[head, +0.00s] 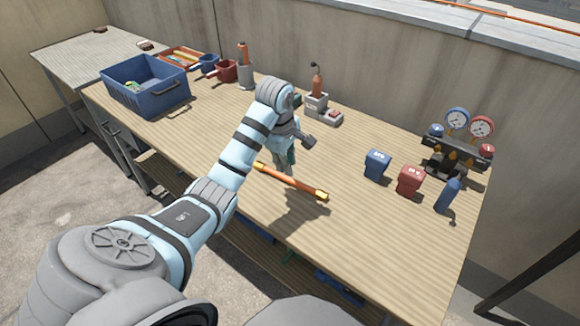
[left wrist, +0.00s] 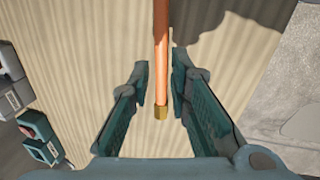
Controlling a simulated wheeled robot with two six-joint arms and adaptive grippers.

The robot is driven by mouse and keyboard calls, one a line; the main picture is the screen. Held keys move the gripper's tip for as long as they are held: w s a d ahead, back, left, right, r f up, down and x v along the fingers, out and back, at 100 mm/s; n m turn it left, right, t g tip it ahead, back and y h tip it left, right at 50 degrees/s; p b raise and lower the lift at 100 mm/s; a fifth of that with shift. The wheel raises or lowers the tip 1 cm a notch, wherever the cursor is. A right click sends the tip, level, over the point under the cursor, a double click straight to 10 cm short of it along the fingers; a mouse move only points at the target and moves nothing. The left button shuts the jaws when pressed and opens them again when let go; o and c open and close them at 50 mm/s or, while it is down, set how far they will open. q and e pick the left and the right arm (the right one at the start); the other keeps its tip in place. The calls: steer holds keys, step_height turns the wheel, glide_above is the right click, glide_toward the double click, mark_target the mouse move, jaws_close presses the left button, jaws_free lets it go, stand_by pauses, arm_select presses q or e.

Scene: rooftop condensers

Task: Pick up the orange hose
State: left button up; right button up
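The orange hose (head: 297,183), a short straight piece with yellow-brass ends, lies on the wooden workbench (head: 240,205) near its front edge. In the left wrist view the hose (left wrist: 161,50) runs down between my fingers, its brass end (left wrist: 160,112) nearest me. My left gripper (head: 288,166) is over the hose's far-left part, pointing down. In the left wrist view the left gripper (left wrist: 160,62) is open, one finger on each side of the hose, with gaps to both. I cannot tell its exact height above the hose. My right gripper is not in view.
A blue crate (head: 147,88) stands at the back left, a small grey device (head: 318,104) behind my gripper. Bench around the hose is clear.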

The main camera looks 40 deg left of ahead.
mark_target(288, 178)
arm_select(q)
steer(key=f, duration=0.1)
steer(key=b, duration=0.1)
steer(key=f, duration=0.1)
steer(key=shift+w+a+f, duration=0.15)
steer(key=shift+w+f, duration=0.1)
steer(key=shift+f, duration=0.1)
steer(key=f+b, duration=0.1)
steer(key=f, duration=0.1)
steer(key=f+b, duration=0.1)
steer(key=b, duration=0.1)
steer(key=shift+w+a+f+b, duration=0.1)
steer(key=shift+a+f+b, duration=0.1)
steer(key=shift+f+b, duration=0.15)
steer(key=shift+w+f, duration=0.2)
steer(key=shift+f, duration=0.1)
steer(key=shift+r, duration=0.1)
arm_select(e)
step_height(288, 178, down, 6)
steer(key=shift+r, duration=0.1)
arm_select(q)
jaws_close()
